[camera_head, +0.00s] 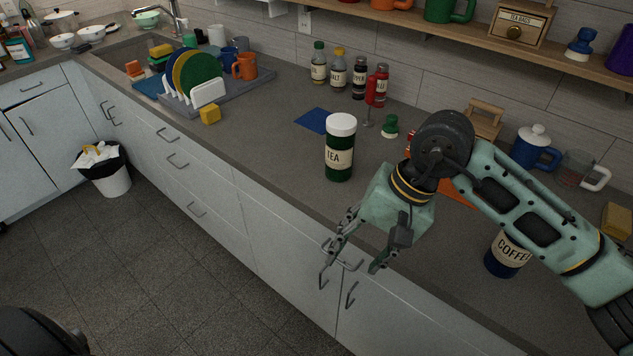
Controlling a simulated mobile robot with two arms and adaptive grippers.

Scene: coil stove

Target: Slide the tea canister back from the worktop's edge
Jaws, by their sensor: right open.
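The tea canister (339,147) is dark green with a white lid and a cream label reading TEA. It stands upright on the grey worktop (265,130), close to the front edge. My right gripper (350,268) is open and empty. It hangs in front of the worktop's edge, lower in the picture than the canister and apart from it, with its fingers pointing down in front of the cabinet fronts. My left gripper is not visible.
Behind the tea canister are a blue mat (312,120), a red bottle (381,85) and a small green object (390,126). A dish rack (208,92) stands left.

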